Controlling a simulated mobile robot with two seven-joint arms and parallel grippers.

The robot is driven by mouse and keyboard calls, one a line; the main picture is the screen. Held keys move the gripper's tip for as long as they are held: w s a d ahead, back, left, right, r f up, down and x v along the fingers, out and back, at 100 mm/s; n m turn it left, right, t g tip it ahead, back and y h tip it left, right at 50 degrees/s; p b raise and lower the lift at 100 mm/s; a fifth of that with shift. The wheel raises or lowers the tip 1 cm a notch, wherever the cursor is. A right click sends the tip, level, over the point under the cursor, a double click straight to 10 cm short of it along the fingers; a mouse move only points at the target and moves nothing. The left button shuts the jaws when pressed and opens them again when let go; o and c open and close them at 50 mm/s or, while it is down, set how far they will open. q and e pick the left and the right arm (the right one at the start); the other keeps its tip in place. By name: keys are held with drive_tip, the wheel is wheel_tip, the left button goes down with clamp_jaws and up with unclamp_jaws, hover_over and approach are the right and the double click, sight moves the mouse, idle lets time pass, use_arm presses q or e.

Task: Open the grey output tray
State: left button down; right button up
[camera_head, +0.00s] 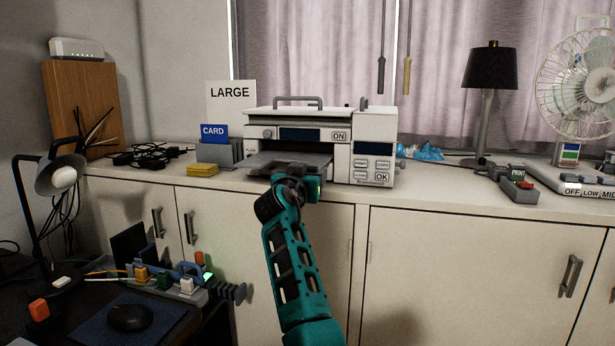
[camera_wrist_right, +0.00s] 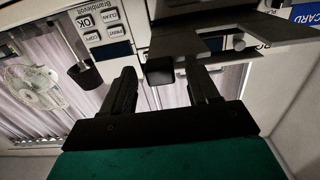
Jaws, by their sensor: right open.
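The white-grey printer (camera_head: 368,135) stands on the counter, its panel of buttons at the right. The grey output tray (camera_head: 285,160) juts from its front slot. In the right wrist view, turned upside down, the tray (camera_wrist_right: 215,40) shows as a dark plate with a short dark tab (camera_wrist_right: 160,70) at its edge. My right gripper (camera_head: 306,184) is at the tray's front edge. In the wrist view the right gripper (camera_wrist_right: 162,78) is open, its fingers either side of the tab; I cannot tell whether they touch it. My left gripper is not in view.
A card holder (camera_head: 216,154) and yellow block (camera_head: 202,170) stand left of the printer. A black lamp (camera_head: 487,95), a fan (camera_head: 580,75) and a small box with a red part (camera_head: 520,186) are at the right. The counter front (camera_head: 465,215) is below.

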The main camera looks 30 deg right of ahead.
drive_tip(key=shift+a, duration=0.1)
drive_tip(key=v, duration=1.2)
drive_tip(key=shift+s+a, duration=0.2)
drive_tip(key=shift+s, duration=0.15)
